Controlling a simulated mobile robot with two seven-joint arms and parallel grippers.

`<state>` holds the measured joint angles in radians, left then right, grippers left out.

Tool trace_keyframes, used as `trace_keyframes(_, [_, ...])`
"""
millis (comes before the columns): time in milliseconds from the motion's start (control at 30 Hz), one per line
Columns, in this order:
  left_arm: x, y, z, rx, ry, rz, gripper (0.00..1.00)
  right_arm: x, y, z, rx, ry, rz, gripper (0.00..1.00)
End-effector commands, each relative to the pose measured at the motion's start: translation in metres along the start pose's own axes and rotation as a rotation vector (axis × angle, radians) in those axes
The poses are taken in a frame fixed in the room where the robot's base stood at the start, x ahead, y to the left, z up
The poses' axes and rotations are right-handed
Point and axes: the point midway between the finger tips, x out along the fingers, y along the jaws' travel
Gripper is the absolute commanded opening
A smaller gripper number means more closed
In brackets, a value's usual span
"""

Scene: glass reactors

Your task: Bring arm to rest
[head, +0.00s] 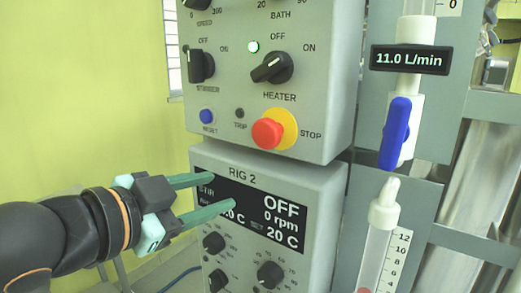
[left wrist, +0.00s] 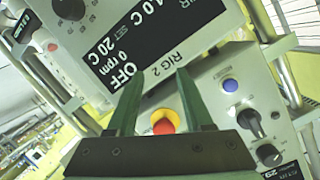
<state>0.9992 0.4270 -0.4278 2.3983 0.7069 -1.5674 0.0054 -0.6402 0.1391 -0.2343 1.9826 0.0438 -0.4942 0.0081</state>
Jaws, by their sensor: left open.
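My left gripper (head: 222,194) comes in from the left in the head view, with two green fingers apart and nothing between them. It is in front of the dark RIG 2 display (head: 285,222), which reads OFF, 0 rpm and 20 C, and covers part of it. I cannot tell whether the fingertips touch the panel. In the left wrist view the open fingers (left wrist: 155,95) point toward the panel, with the red stop button (left wrist: 163,126) seen between them. My right gripper is not in view.
Above the display is a control box (head: 330,100) with a heater knob (head: 272,68), a stirrer knob (head: 201,66) and a blue button (head: 207,116). At right stand a blue valve handle (head: 396,133), an 11.0 L/min label (head: 409,59) and a graduated tube (head: 377,250). Open space lies left, before the yellow wall (head: 80,90).

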Motion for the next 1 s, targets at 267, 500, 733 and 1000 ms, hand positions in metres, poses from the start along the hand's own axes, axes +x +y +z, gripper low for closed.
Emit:
trace_keyframes(267, [0.027,0.040,0.111,-0.262,-0.185,0.025,0.51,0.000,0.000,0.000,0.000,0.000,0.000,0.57])
trace_keyframes(500, [0.022,0.089,0.211,-0.464,-0.394,0.016,0.51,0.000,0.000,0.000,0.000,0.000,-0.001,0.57])
trace_keyframes(733, [-0.014,0.150,0.304,-0.628,-0.643,-0.005,0.51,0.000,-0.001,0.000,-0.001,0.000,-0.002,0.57])
trace_keyframes(1000, [-0.085,0.220,0.383,-0.747,-0.939,-0.034,0.51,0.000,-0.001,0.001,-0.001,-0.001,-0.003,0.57])
